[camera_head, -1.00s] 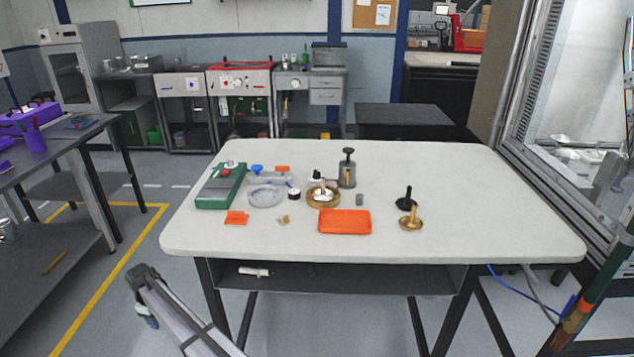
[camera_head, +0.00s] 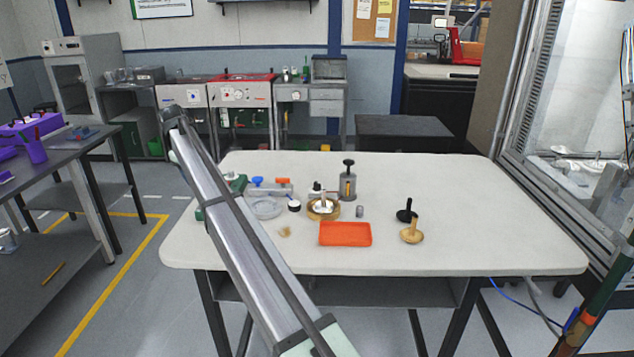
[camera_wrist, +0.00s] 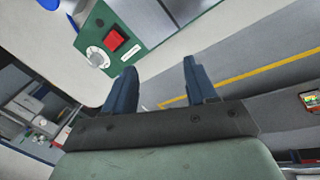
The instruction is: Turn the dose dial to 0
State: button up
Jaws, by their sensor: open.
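In the wrist view, a green box (camera_wrist: 152,22) shows at the top. It carries a round pale dial (camera_wrist: 97,57) with a light knob, beside a square red button (camera_wrist: 115,40). The dial's markings and setting are too small to read. My gripper (camera_wrist: 159,66) is open and empty, its two dark blue fingers apart. The fingers appear below and right of the dial, not touching it. In the head view, the green box (camera_head: 238,182) is mostly hidden behind my arm, and its dial cannot be made out.
On the white table (camera_head: 460,235) stand a clear round dish (camera_head: 265,208), a brass ring part (camera_head: 323,209), a grey dispenser (camera_head: 348,183), an orange tray (camera_head: 345,234) and a brass-based stamp (camera_head: 411,232). The table's right side is clear.

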jog(key=w+d+r+m+g, duration=0.15)
jog(key=w+d, duration=0.25)
jog(key=d, duration=0.6)
jog(key=w+d+r+m, duration=0.2)
jog(key=w+d, duration=0.1)
jog(key=d, duration=0.7)
notch_tip(320, 180, up, 2)
jog(key=r+m+g, duration=0.1)
jog(key=m+g, duration=0.1)
send_over(317, 182)
jog(key=shift+y, duration=0.4)
notch_tip(317, 182, down, 14)
jog(key=shift+s+f, duration=0.1)
jog(key=shift+s, duration=0.05)
jog(key=shift+c, duration=0.3)
jog(key=c, duration=1)
